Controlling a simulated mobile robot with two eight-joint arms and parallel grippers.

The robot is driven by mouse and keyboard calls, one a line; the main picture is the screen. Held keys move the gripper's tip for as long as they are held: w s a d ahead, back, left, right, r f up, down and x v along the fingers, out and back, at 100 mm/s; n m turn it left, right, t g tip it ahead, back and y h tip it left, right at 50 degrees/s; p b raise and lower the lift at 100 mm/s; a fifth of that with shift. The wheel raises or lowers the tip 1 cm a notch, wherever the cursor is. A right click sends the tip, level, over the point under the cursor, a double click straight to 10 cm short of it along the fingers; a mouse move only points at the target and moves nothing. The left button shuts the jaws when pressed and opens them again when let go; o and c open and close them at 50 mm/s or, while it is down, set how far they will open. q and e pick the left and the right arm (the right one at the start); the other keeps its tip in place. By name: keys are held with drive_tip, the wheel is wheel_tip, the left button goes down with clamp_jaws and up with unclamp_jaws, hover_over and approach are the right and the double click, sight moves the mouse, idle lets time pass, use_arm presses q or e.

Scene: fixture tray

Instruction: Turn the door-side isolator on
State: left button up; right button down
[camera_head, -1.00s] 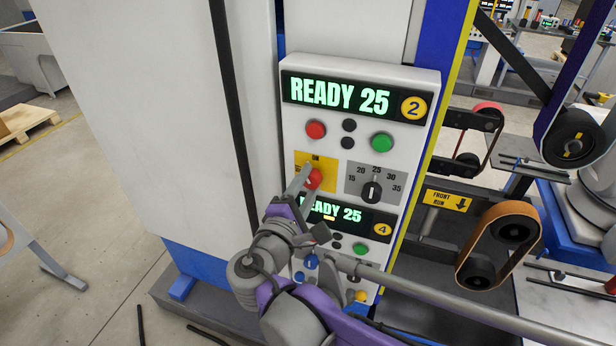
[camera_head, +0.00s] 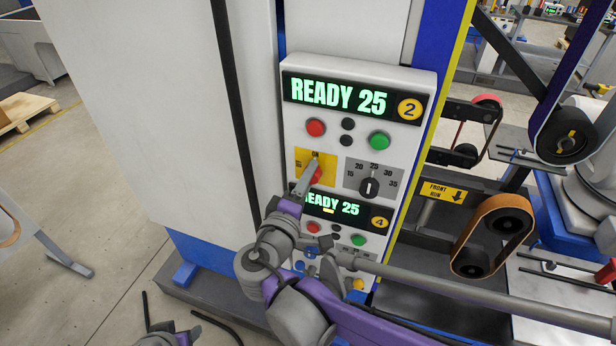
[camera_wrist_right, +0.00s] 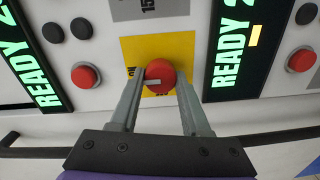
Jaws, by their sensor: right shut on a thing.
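The red isolator knob (camera_head: 317,176) sits on a yellow plate (camera_head: 328,180) on the upper part of the control panel, under the display marked 2. My right gripper (camera_head: 311,172) has its fingers around the knob. In the right wrist view the knob (camera_wrist_right: 160,73) is between the two finger ends (camera_wrist_right: 160,88). A pale pointer mark on it points left, towards the ON lettering on the plate (camera_wrist_right: 180,48). The second label is mostly hidden. A grey and purple part at the bottom left edge appears to belong to my left arm; its jaws cannot be made out.
Beside the knob is a black dial (camera_head: 368,187) with numbers. A red button (camera_head: 316,128) and a green button (camera_head: 379,140) sit above. A lower display marked 4 (camera_head: 336,205) is close below my gripper. A belt machine (camera_head: 492,235) stands at the right.

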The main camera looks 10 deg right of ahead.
idle(0.3)
drive_tip(key=shift+c, duration=1.8)
unclamp_jaws()
drive_tip(key=shift+s, duration=0.1)
use_arm(q)
drive_tip(key=shift+s+f+b, duration=0.3)
drive_tip(key=shift+f+b, duration=0.05)
drive_tip(key=shift+f, duration=0.2)
drive_tip(key=shift+s+f+b, duration=0.25)
drive_tip(key=shift+f+b, duration=0.1)
drive_tip(key=shift+f, duration=0.2)
use_arm(e)
drive_tip(key=v, duration=1)
drive_tip(key=shift+s+a, duration=0.2)
drive_tip(key=shift+s, duration=0.1)
